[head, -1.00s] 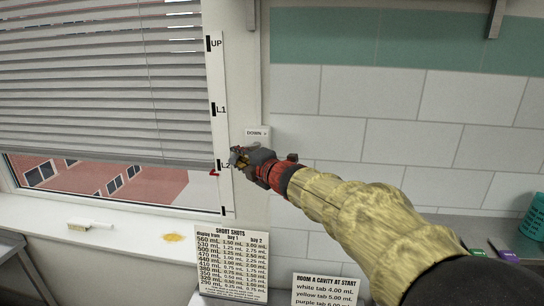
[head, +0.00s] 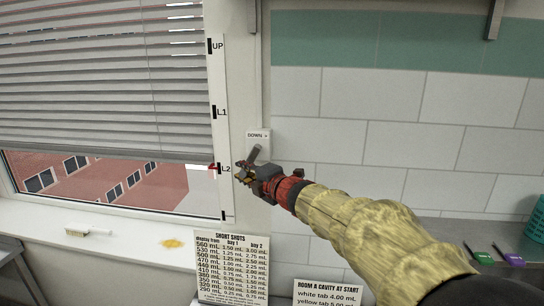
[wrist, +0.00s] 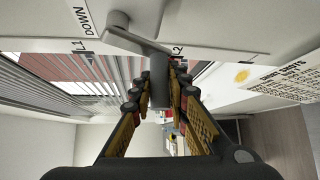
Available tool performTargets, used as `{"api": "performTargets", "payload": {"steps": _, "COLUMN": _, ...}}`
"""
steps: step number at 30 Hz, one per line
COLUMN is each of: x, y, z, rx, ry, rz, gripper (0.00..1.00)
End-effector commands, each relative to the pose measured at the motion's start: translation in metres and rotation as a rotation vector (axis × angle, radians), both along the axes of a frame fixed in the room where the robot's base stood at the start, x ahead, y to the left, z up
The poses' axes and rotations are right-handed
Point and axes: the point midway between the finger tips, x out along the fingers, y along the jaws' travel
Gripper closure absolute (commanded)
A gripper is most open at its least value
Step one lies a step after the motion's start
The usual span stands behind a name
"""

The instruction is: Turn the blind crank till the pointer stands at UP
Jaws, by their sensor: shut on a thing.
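The blind crank (head: 254,154) is a grey lever below a small "DOWN >" plate (head: 257,134) on the window frame. My gripper (head: 243,173) is at the crank's lower end. In the wrist view its fingers (wrist: 160,95) are shut on the grey crank handle (wrist: 158,78), with the crank arm (wrist: 135,40) running up left from it. The red pointer (head: 214,168) stands at the L2 mark (head: 224,169) on the white scale strip. The UP mark (head: 215,46) is near the strip's top, with L1 (head: 219,112) between. The blind (head: 90,100) covers most of the window.
A tiled wall (head: 420,140) lies right of the window frame. The sill (head: 130,228) holds a brush (head: 88,231) and a yellow spill (head: 173,243). A "Short shots" sign (head: 233,267) stands below. A second sign (head: 328,291) is partly cut off.

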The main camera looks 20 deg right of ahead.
Motion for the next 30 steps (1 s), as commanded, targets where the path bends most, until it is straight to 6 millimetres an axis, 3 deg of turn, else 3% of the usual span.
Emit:
{"api": "performTargets", "payload": {"steps": 10, "x": -0.013, "y": -0.025, "z": -0.009, "rx": 0.0, "ry": 0.005, "rz": -0.006, "gripper": 1.0}}
{"api": "performTargets", "payload": {"steps": 17, "x": -0.014, "y": -0.027, "z": -0.009, "rx": 0.001, "ry": 0.005, "rz": -0.004, "gripper": 1.0}}
{"api": "performTargets", "payload": {"steps": 30, "x": -0.029, "y": -0.053, "z": 0.002, "rx": 0.001, "ry": 0.003, "rz": -0.009, "gripper": 1.0}}
